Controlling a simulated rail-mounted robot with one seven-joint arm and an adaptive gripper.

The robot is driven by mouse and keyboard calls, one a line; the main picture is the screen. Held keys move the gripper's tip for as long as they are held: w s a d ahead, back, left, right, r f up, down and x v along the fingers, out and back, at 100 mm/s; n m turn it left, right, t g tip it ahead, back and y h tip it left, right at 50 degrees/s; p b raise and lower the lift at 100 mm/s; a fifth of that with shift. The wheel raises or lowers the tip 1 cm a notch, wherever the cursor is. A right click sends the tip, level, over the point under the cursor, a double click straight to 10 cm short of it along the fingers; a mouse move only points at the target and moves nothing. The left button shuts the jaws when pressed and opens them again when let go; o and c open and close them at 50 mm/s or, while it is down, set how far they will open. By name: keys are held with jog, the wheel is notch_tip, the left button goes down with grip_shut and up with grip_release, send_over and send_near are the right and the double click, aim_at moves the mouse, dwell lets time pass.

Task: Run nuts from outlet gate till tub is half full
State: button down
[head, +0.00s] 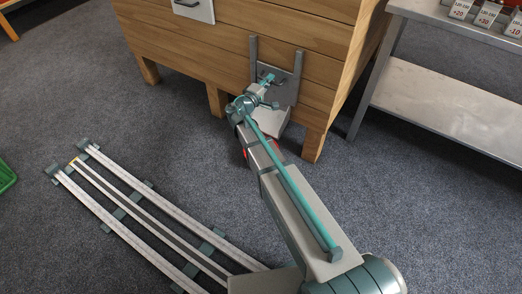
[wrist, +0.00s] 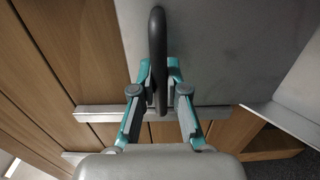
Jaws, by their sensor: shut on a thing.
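The outlet gate (head: 285,94) is a grey metal plate between two upright rails, low on the front of the wooden bin (head: 230,60). It also shows as a flat grey plate (wrist: 215,50) in the wrist view. My gripper (head: 268,81) is at the gate. In the wrist view, my gripper (wrist: 159,68) is shut on the gate's dark bar handle (wrist: 157,35). A grey chute (head: 272,122) shows below the gate, partly behind my arm. I cannot make out the tub or any nuts; my arm hides much of the area below the gate.
A metal shelf table (head: 440,95) with several price-marked blocks (head: 487,14) stands at the right. Floor rails (head: 150,215) run along the lower left. A green crate (head: 6,178) is at the left edge. The carpet between is clear.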

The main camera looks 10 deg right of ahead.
jog(key=shift+r+p, duration=0.4)
jog(key=shift+r, duration=0.85)
jog(key=shift+f, duration=0.15)
dwell(5.0)
notch_tip(320, 180, down, 3)
jog(key=b, duration=0.3)
jog(key=shift+f, duration=0.2)
jog(key=c, duration=0.9)
grip_release()
jog(key=shift+r, duration=0.15)
